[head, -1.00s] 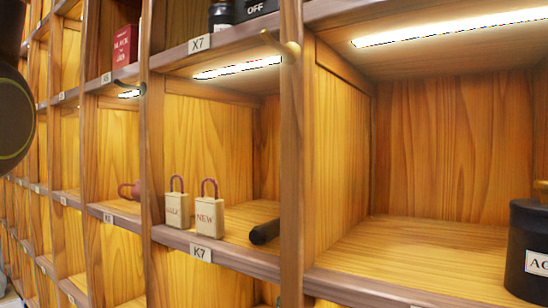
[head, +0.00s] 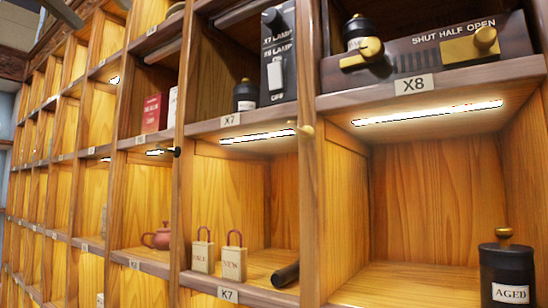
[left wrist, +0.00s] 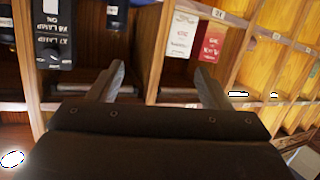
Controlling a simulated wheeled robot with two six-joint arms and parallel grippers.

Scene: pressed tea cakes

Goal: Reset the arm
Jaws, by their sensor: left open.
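My left gripper (left wrist: 160,70) shows in the left wrist view, with its two fingers spread wide and nothing between them. It faces the wooden shelves; a white box (left wrist: 182,34) and a red box (left wrist: 212,42) stand in a compartment beyond the fingers. A black switch panel (left wrist: 52,32) is at the upper left of that view. I cannot make out either gripper in the head view, and my right gripper is not in view.
The wooden cubby shelf (head: 309,190) fills the head view. A black AGED jar (head: 507,270) stands at right. A lever panel (head: 430,55) is above X8.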

